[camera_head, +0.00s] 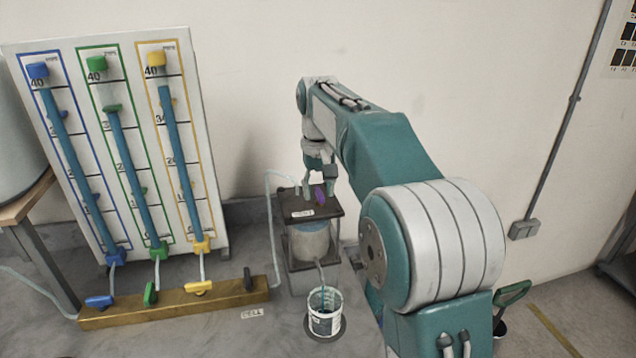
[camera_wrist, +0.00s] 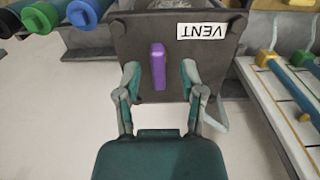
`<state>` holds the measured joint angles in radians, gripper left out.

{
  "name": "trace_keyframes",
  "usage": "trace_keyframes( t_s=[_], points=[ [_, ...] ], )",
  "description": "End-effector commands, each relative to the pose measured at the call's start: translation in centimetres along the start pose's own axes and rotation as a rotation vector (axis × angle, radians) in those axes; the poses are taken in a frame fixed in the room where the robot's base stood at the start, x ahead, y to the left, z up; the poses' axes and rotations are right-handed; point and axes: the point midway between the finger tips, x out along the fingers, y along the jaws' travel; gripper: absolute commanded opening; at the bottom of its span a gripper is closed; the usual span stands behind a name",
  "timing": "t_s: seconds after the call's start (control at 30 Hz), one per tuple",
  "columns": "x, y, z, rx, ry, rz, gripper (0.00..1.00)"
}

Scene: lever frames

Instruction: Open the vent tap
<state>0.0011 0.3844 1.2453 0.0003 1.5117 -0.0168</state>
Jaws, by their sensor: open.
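The vent tap is a purple lever handle (camera_wrist: 158,66) on the dark top plate of a stand, beside a white label reading VENT (camera_wrist: 202,32). In the wrist view the handle runs roughly up and down the picture. My gripper (camera_wrist: 160,76) is open, with one finger on each side of the handle and a visible gap on both sides. In the head view my gripper (camera_head: 317,186) points down over the dark plate (camera_head: 328,208), and the purple handle (camera_head: 319,195) shows partly between the fingers. I cannot tell the exact height of the fingertips over the plate.
A board with three tubes (camera_head: 215,175) stands at the left. In front lies a brass manifold (camera_head: 175,310) with blue, green, yellow and black taps. A clear hose (camera_head: 273,240) runs beside the stand.

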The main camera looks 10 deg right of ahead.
Motion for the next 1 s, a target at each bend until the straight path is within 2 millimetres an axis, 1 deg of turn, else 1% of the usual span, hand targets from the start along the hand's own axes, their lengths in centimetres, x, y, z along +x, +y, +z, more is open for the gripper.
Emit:
trace_keyframes(
  t_s=[0.13, 0.4, 0.6, 0.8, 1.0],
  points=[
    [-1.5, 0.0, -0.1, 0.0, 0.004, 0.0, 0.51],
    [-6.2, -0.1, -0.2, 0.0, 0.004, 0.001, 0.51],
    [-8.9, -0.1, -0.2, 0.0, 0.003, 0.001, 0.51],
    [-10.8, -0.1, -0.2, -0.001, 0.002, 0.001, 0.51],
    [-11.7, -0.1, -0.2, -0.001, 0.001, 0.001, 0.51]
  ],
)
